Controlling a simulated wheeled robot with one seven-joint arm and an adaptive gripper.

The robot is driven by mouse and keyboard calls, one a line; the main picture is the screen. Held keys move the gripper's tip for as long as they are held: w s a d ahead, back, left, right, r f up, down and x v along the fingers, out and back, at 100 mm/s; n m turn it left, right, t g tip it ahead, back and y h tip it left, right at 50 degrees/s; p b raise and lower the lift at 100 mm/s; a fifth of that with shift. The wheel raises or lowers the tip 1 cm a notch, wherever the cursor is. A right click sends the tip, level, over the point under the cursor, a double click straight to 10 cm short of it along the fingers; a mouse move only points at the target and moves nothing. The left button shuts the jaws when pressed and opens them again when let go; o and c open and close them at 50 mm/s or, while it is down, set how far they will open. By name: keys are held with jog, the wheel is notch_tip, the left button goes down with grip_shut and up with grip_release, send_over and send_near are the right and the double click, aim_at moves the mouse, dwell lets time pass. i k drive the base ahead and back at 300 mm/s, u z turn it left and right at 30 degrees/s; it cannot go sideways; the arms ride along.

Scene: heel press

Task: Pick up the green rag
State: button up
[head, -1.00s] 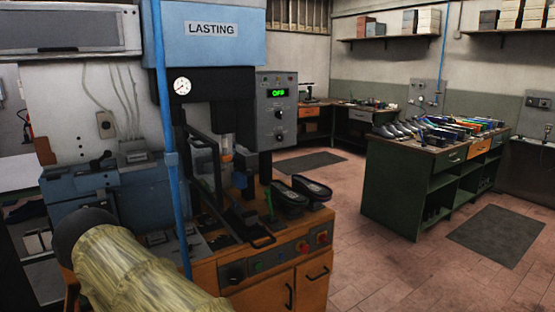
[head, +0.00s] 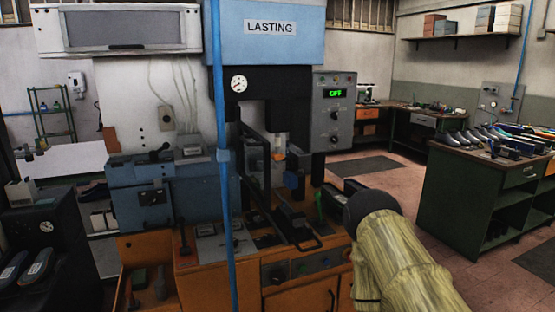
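I cannot make out a green rag for certain in the head view. A small upright green thing (head: 320,208) stands on the orange bench by the lasting press, too small to identify. My arm, in a yellowish striped cover with a dark rounded end, fills the lower right and hides part of the bench.
The blue-topped lasting press (head: 270,32) stands on an orange cabinet (head: 300,296), with a blue vertical pipe (head: 222,160) in front. A dark green workbench (head: 468,200) with shoes is at right. Open tiled floor (head: 400,184) lies between.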

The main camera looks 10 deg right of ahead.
aim_at(139, 279)
jog(key=i, duration=1.65)
jog(key=z, duration=1.3)
jog(key=k, duration=1.35)
jog(key=u, duration=1.8)
jog(key=i, duration=1)
